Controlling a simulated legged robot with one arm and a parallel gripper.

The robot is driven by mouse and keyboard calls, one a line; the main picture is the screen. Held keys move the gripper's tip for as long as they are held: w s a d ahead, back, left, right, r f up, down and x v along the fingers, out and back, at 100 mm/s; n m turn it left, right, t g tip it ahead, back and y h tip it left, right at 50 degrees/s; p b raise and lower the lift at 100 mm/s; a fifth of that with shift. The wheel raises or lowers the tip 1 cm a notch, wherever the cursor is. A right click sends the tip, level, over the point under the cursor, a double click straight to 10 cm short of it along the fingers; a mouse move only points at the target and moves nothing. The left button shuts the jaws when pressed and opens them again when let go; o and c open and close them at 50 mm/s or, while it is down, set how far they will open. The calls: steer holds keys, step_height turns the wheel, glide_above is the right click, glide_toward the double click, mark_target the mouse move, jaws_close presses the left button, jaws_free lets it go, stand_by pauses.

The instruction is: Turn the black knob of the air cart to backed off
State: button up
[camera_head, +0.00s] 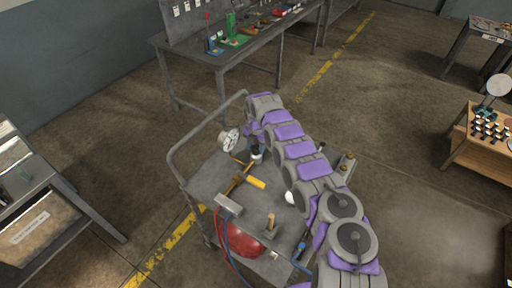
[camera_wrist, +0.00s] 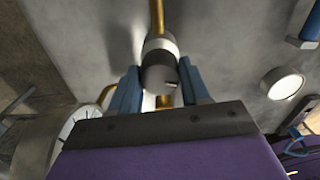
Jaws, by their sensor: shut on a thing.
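The air cart (camera_head: 207,178) is a grey metal cart with a tubular handle, in the middle of the head view. Its black knob (camera_wrist: 159,75) is a dark round cap below a pale collar on a brass pipe in the wrist view. My gripper (camera_wrist: 160,88) has blue fingers on both sides of the knob and is shut on it. In the head view the knob (camera_head: 256,153) shows small beside the end of my arm, and the fingers are mostly hidden there. A white-faced gauge (camera_head: 229,141) stands beside the knob; it also shows in the wrist view (camera_wrist: 78,122).
A yellow lever (camera_head: 256,183), a grey block (camera_head: 229,205), a wooden-handled tool (camera_head: 271,222) and a red tank (camera_head: 243,240) are at the cart. A workbench (camera_head: 235,47) stands behind. A wooden stand (camera_head: 480,148) is at right. Floor is clear between.

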mark_target(255, 146)
steer(key=shift+w+r+n, duration=0.1)
steer(key=shift+w+n, duration=0.05)
steer(key=shift+n, duration=0.85)
steer(key=shift+w+r+n, duration=0.1)
steer(key=shift+n, duration=0.9)
steer(key=o, duration=1.1)
steer(key=shift+s+f, duration=0.1)
steer(key=shift+f, duration=0.1)
steer(key=shift+c, duration=0.2)
step_height(255, 146, up, 17)
steer(key=p, duration=0.1)
steer(key=shift+a+p, duration=0.15)
steer(key=shift+p, duration=0.2)
steer(key=shift+r, duration=0.1)
